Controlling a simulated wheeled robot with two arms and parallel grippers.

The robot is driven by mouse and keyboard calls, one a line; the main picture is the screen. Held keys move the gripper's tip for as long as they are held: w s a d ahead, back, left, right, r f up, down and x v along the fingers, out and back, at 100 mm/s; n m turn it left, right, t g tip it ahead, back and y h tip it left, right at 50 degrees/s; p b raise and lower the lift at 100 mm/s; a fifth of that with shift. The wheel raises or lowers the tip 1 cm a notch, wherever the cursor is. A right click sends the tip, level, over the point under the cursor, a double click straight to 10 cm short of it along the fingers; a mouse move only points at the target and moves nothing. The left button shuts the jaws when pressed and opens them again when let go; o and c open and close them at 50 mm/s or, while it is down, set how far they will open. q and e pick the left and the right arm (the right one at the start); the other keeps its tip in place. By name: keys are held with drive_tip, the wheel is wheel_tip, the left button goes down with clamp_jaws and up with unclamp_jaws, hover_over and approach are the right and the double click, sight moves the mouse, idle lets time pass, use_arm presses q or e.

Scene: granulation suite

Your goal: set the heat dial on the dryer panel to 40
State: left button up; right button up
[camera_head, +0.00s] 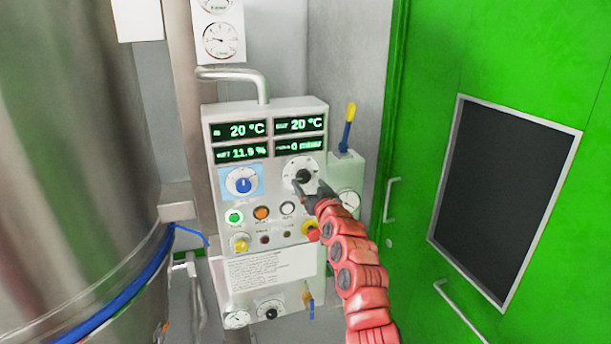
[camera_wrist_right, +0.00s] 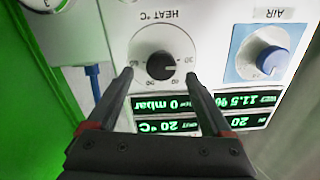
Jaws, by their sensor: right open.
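The dryer panel (camera_head: 262,200) is a light grey box with green displays, two of them showing 20 °C. The heat dial (camera_head: 303,176) is a black knob on a white round scale at the panel's upper right. In the right wrist view, upside down, the heat dial (camera_wrist_right: 161,66) sits under the label HEAT °C; its pointer seems to face right, near the 30, but is small. My right gripper (camera_head: 308,188) is open. Its fingertips (camera_wrist_right: 159,73) are on either side of the knob with gaps; contact is not visible. My left gripper is not in view.
A blue AIR dial (camera_head: 243,184) is left of the heat dial, with several buttons below, including a red one (camera_head: 312,231) close to my right arm. A steel vessel (camera_head: 70,150) stands left, a green door (camera_head: 490,150) right. A yellow-and-blue handle (camera_head: 348,128) sticks up beside the panel.

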sight(305, 178)
drive_tip(key=shift+x, duration=1)
drive_tip(key=shift+w+a, duration=0.2)
drive_tip(key=shift+w, duration=0.35)
drive_tip(key=shift+w+a, duration=0.15)
drive_tip(key=shift+w, duration=0.05)
clamp_jaws()
